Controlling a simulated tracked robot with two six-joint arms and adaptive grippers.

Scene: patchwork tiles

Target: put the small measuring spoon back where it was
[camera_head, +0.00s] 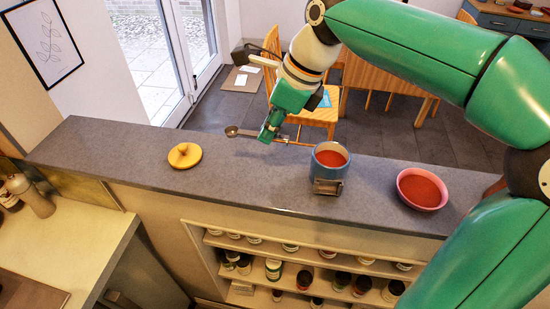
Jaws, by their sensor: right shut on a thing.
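The small measuring spoon (236,131) is a metallic spoon with its round bowl pointing left and its thin handle running right towards the blue canister. My right gripper (267,134) is shut on the spoon's handle, near the far edge of the grey counter. The gripper hides part of the handle. The blue canister (330,178) stands upright and open on the counter, right of the gripper, filled with red powder. A metallic holder-like part (327,187) is on its front. I cannot tell whether the handle touches the canister. My left gripper is not in view.
A round yellow lid (184,156) with a knob lies on the left of the counter (120,150). A pink bowl (421,190) of red powder stands at the right. Shelves with jars (273,268) are below the front edge. Wooden chairs (325,112) stand behind.

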